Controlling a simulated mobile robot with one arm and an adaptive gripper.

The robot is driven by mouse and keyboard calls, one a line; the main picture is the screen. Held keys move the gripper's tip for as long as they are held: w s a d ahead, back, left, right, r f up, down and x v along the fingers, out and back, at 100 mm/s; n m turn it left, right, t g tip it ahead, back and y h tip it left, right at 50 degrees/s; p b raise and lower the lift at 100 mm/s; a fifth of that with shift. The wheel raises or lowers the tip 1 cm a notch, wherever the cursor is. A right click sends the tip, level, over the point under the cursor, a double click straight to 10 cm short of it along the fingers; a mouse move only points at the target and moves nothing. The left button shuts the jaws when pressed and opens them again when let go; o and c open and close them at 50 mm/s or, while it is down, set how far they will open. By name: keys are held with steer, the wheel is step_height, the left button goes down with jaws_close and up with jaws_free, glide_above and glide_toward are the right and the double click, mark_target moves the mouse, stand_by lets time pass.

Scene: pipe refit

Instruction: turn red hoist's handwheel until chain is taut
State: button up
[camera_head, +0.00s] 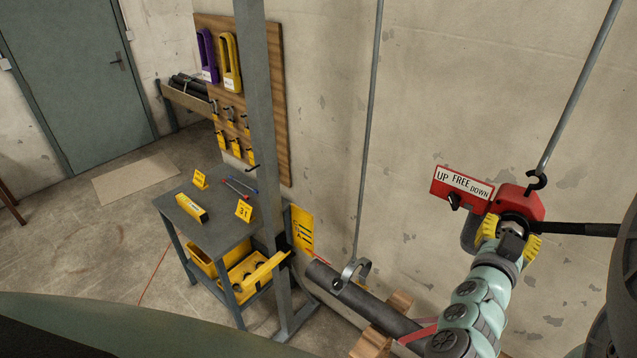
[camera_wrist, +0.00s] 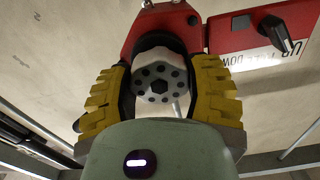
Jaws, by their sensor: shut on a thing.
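The red hoist (camera_head: 526,203) hangs from a hook and rod on the right in the head view; its red body (camera_wrist: 165,18) fills the top of the wrist view. It carries an UP / FREE / DOWN plate (camera_head: 463,184) with a black selector lever (camera_head: 455,200), also in the wrist view (camera_wrist: 276,33). My gripper (camera_head: 509,238) has its yellow-padded fingers closed on both sides of the round handwheel (camera_wrist: 160,82). The wheel's dark-holed face sits between the fingers (camera_wrist: 160,95). My gripper and arm hide the hoist's underside. I cannot make out the chain or its tension.
A dark pipe (camera_head: 365,305) lies low on wooden blocks (camera_head: 371,343), with a hanger hook (camera_head: 352,270) over it. A grey post (camera_head: 262,120) and a tool table (camera_head: 217,231) stand left. Open floor (camera_head: 90,245) lies farther left.

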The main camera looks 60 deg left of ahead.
steer(key=m+b, duration=0.1)
steer(key=b, duration=0.1)
steer(key=shift+d+f+b, duration=0.1)
steer(key=shift+f+b, duration=0.2)
steer(key=shift+f, duration=0.1)
steer(key=m+b, duration=0.3)
steer(key=b, duration=0.1)
steer(key=shift+r, duration=0.1)
steer(key=m+b, duration=0.3)
steer(key=m, duration=0.2)
steer(key=shift+r, duration=0.15)
steer(key=shift+d+r+m+b, duration=0.1)
steer(key=shift+m+b, duration=0.35)
steer(key=shift+m, duration=1.05)
steer(key=shift+c, duration=0.2)
steer(key=shift+w+d, duration=0.1)
steer(key=shift+d, duration=0.05)
steer(key=o, duration=1.2)
steer(key=shift+a, duration=0.2)
